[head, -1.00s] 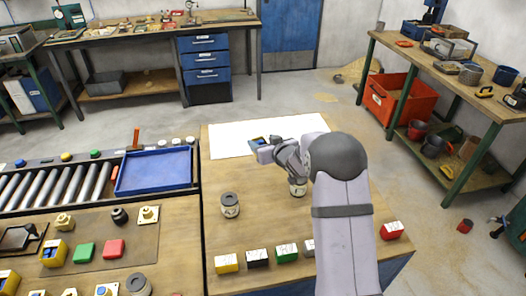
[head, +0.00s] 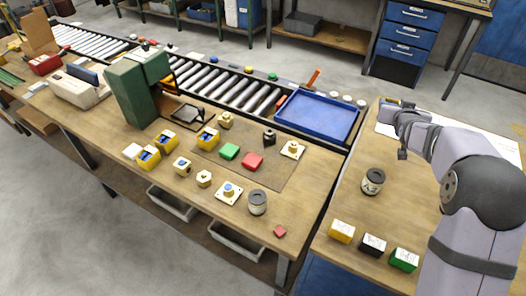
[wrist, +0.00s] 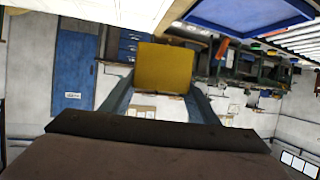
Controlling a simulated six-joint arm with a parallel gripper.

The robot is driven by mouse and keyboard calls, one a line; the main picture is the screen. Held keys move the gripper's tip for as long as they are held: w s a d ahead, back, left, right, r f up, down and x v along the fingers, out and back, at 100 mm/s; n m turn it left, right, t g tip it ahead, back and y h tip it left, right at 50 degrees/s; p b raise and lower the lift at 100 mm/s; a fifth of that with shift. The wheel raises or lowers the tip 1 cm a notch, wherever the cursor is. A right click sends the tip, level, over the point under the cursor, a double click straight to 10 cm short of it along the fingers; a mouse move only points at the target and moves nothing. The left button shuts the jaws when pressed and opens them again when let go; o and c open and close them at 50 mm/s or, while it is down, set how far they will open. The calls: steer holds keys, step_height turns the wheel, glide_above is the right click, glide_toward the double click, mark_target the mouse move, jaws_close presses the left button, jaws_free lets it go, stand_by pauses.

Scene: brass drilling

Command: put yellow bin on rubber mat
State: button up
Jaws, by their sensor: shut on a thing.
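My gripper (head: 402,113) is shut on a yellow bin (wrist: 163,68). In the wrist view the bin's plain yellow face fills the gap between the two fingers. In the head view only a small yellow and blue part of it (head: 408,104) shows beyond the gripper, over or near the white sheet on the right bench. The brown rubber mat (head: 277,178) lies on the left bench, well left of my gripper. On it are a yellow bin with blue inside (head: 207,138), a green block (head: 229,151), a red block (head: 252,161), a black part and pale fittings.
A blue tray (head: 317,117) sits behind the mat, beside the roller conveyor (head: 235,88). A green machine (head: 130,92) stands left of the mat. A can (head: 373,181) and small labelled boxes (head: 373,244) stand on the right bench. A gap separates the benches.

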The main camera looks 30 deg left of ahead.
steer(key=s+a+b, duration=0.3)
steer(key=a, duration=0.7)
steer(key=m+h+b, duration=0.3)
steer(key=b, duration=0.4)
glide_above(273, 180)
step_height(273, 180, down, 11)
steer(key=shift+t, duration=0.3)
steer(key=shift+f, duration=5.15)
steer(key=shift+f, duration=0.3)
